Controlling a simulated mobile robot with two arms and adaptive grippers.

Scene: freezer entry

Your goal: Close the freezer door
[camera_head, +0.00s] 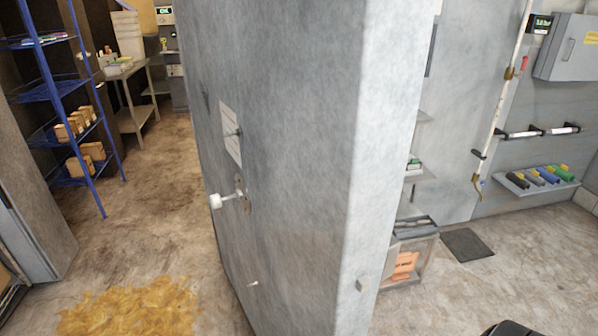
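The freezer door (290,130) is a thick, scuffed grey metal slab that fills the middle of the head view. It stands open, with its broad face turned to the left and a narrower side (385,130) facing right. A white-knobbed handle (228,199) sticks out from the broad face, below a pale label plate (231,132). Neither gripper can be made out. A dark rounded shape at the bottom right edge may be part of my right arm.
A yellowish patch (130,308) lies on the floor left of the door. A grey upright panel (30,215) stands at the far left, near a blue shelf rack (85,140) with boxes.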

